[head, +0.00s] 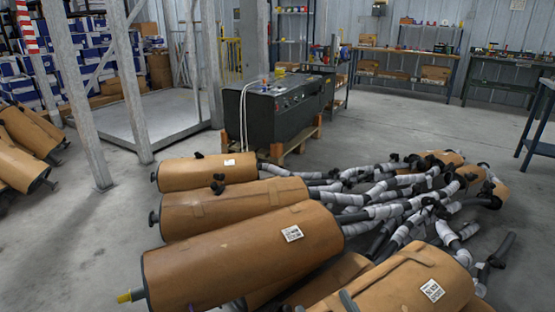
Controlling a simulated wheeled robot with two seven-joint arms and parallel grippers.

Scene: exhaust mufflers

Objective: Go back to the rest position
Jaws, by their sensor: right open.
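Several brown-wrapped exhaust mufflers with grey-taped pipes lie heaped on the floor in the head view. The nearest large muffler (240,258) bears a white label, and another labelled muffler (420,284) lies at the lower right. My left gripper is not in view.
A dark machine (275,108) stands on a wooden pallet (292,146) behind the heap. Grey steel posts (118,80) rise at the left, near more mufflers (22,152). Workbenches (405,68) line the back wall. The floor (400,125) between is clear.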

